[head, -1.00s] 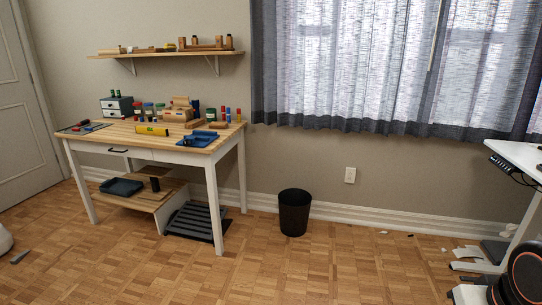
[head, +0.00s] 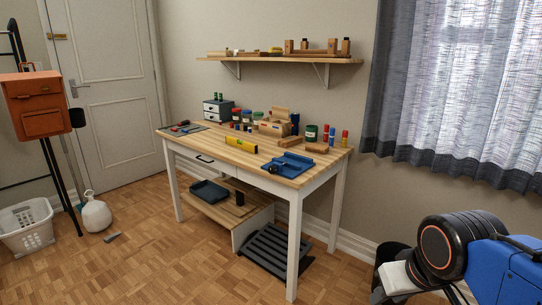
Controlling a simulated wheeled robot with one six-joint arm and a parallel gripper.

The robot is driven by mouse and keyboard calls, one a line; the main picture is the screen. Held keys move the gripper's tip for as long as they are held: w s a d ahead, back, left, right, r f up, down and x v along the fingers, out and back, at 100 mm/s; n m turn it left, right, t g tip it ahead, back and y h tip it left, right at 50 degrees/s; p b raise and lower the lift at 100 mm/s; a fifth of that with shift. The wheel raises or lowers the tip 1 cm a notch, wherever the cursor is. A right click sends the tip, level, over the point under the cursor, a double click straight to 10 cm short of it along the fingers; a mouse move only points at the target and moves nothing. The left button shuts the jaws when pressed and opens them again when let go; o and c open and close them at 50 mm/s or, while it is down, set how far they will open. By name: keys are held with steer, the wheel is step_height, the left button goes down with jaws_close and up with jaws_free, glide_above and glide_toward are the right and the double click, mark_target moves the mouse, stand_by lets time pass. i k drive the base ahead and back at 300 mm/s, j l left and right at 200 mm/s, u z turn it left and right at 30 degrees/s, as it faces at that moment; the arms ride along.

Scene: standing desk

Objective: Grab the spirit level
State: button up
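The spirit level (head: 241,144) is a yellow bar with dark marks, lying on the wooden top of the desk (head: 205,141) near its front edge. It lies left of a blue tool or tray (head: 287,165). Nothing covers it from this side. Part of my arm shows large at the lower right, well away from the desk. My gripper is not in view.
Jars, wooden blocks and a small drawer box (head: 218,110) stand along the desk's back. A shelf (head: 285,59) hangs above. A white basket (head: 28,228) and white jug (head: 96,213) stand at left. The floor before the desk is mostly clear.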

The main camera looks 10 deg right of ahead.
mark_target(248, 147)
steer(key=i+l+u, duration=0.7)
steer(key=l, duration=0.3)
steer(key=i+l+u, duration=0.2)
steer(key=l, duration=0.25)
steer(key=i+l+u, duration=0.25)
steer(key=l, duration=0.2)
steer(key=k+j, duration=0.05)
